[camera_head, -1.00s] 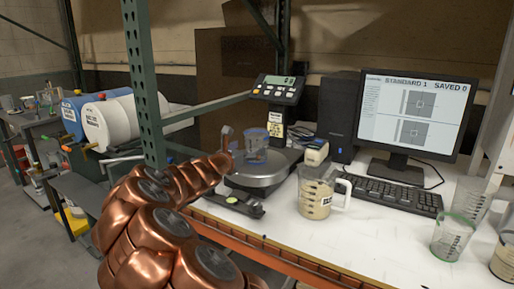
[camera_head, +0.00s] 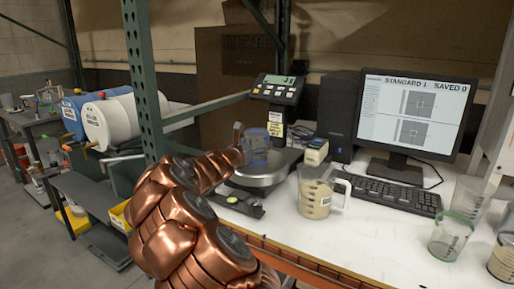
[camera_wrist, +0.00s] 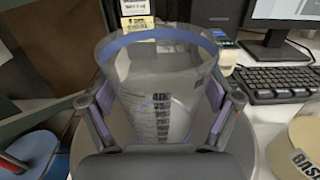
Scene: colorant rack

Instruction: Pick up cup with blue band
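The clear cup with a blue band (camera_head: 255,150) is at the scale's round metal pan in the head view. In the wrist view the cup (camera_wrist: 160,85) fills the middle, with its blue rim band at the top and dark measuring marks on its side. My gripper (camera_wrist: 163,112) is shut on the cup, with a finger against each side. In the head view my copper-coloured arm reaches in from the bottom, and my gripper (camera_head: 240,148) is partly hidden. Whether the cup's bottom touches the pan (camera_head: 262,178) is hard to tell.
A measuring jug (camera_head: 316,192) with beige contents stands right of the scale. The keyboard (camera_head: 390,194), monitor (camera_head: 416,115) and clear cups (camera_head: 450,236) are farther right. A green rack post (camera_head: 146,90) rises left of my arm. The scale display (camera_head: 277,89) stands behind the pan.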

